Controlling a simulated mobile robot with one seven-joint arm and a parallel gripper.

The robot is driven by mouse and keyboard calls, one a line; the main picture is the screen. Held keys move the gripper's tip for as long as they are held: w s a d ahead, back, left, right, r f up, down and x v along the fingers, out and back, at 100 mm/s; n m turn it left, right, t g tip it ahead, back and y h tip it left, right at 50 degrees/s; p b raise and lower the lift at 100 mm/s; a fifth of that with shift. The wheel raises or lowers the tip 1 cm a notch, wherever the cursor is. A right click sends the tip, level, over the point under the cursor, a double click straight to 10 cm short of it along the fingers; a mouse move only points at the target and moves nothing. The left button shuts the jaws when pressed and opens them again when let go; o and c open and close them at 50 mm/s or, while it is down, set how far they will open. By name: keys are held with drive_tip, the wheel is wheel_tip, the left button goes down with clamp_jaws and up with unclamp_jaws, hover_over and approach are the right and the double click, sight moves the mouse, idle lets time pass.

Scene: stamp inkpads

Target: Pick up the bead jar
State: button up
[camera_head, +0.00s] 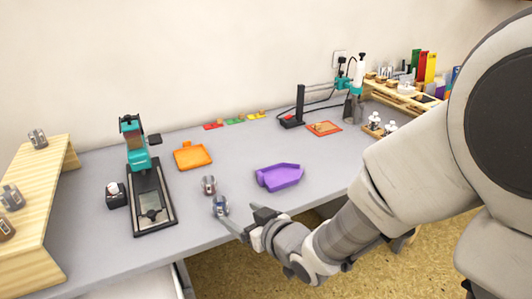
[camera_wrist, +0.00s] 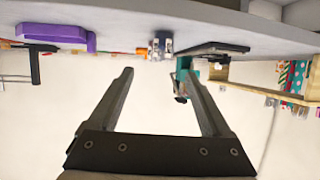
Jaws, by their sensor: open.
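Two small clear jars stand on the grey table in the head view. The nearer jar (camera_head: 221,207) has bluish contents, and the farther jar (camera_head: 209,186) looks reddish inside. I cannot tell for sure which is the bead jar. My gripper (camera_head: 238,216) is low at the table's front edge, just right of and in front of the nearer jar. In the upside-down wrist view, my gripper (camera_wrist: 158,72) is open and empty. A jar (camera_wrist: 161,45) shows beyond the fingertips, roughly centred between them and apart from them.
A purple tray (camera_head: 280,178) lies right of the jars, an orange tray (camera_head: 192,156) behind. A teal press (camera_head: 137,150) on a black base stands left. A wooden shelf (camera_head: 45,205) with more jars is at far left. Bare table (camera_head: 195,222) lies left of the nearer jar.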

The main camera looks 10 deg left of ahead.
sight(225, 205)
drive_tip(key=x, duration=0.8)
drive_tip(key=shift+w+a+f, duration=0.15)
drive_tip(key=shift+a+f, duration=0.05)
drive_tip(key=shift+f, duration=0.05)
drive_tip(key=shift+a+r+x, duration=0.1)
drive_tip(key=shift+x, duration=1.35)
drive_tip(key=shift+a+r+x, duration=0.1)
drive_tip(key=shift+x, duration=1.35)
clamp_jaws()
